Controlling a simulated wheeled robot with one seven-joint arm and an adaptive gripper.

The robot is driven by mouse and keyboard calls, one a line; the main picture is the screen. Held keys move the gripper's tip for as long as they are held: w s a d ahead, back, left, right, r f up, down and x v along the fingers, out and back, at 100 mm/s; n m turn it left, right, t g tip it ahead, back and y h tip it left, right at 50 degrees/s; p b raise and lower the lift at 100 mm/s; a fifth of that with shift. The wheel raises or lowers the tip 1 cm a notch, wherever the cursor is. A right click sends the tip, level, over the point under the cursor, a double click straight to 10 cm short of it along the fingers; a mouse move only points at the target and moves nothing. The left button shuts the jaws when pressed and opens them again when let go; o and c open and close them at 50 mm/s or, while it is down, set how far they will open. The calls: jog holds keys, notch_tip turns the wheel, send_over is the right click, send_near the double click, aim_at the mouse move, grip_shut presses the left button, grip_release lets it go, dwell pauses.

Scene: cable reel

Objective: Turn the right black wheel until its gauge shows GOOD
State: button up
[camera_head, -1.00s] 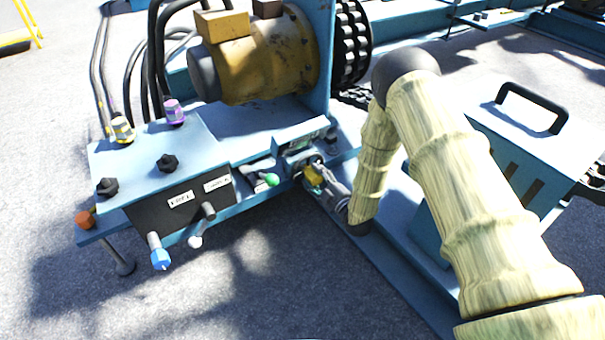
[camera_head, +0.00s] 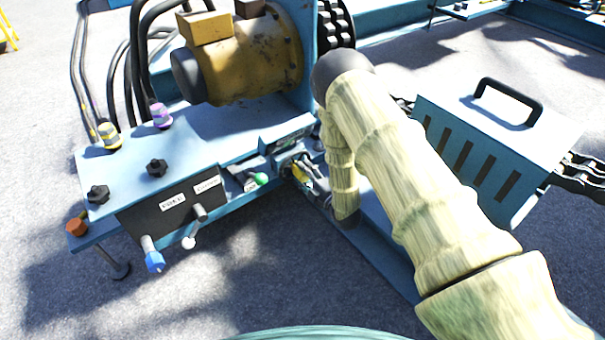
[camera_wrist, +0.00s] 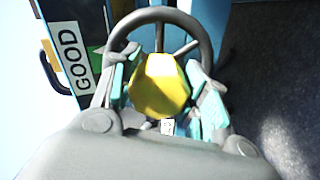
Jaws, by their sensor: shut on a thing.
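The black wheel (camera_wrist: 160,14) fills the upper middle of the wrist view, with a dark ring and a yellow hub (camera_wrist: 160,85). My gripper (camera_wrist: 163,75) is shut on the wheel, its teal-padded fingers on either side of the hub. In the head view my gripper (camera_head: 306,178) is at the wheel beside the blue bench, and it largely hides the wheel. I cannot make out a pointer on the gauge.
A blue slotted box (camera_head: 500,135) with a black handle is right of my arm.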

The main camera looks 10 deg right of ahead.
jog(key=shift+s+a, duration=0.1)
jog(key=shift+a, duration=0.1)
jog(key=o, duration=1.5)
jog(key=shift+d, duration=0.15)
jog(key=shift+s+d, duration=0.1)
jog(key=v, duration=1.1)
jog(key=shift+s, duration=0.35)
jog(key=shift+d, duration=0.1)
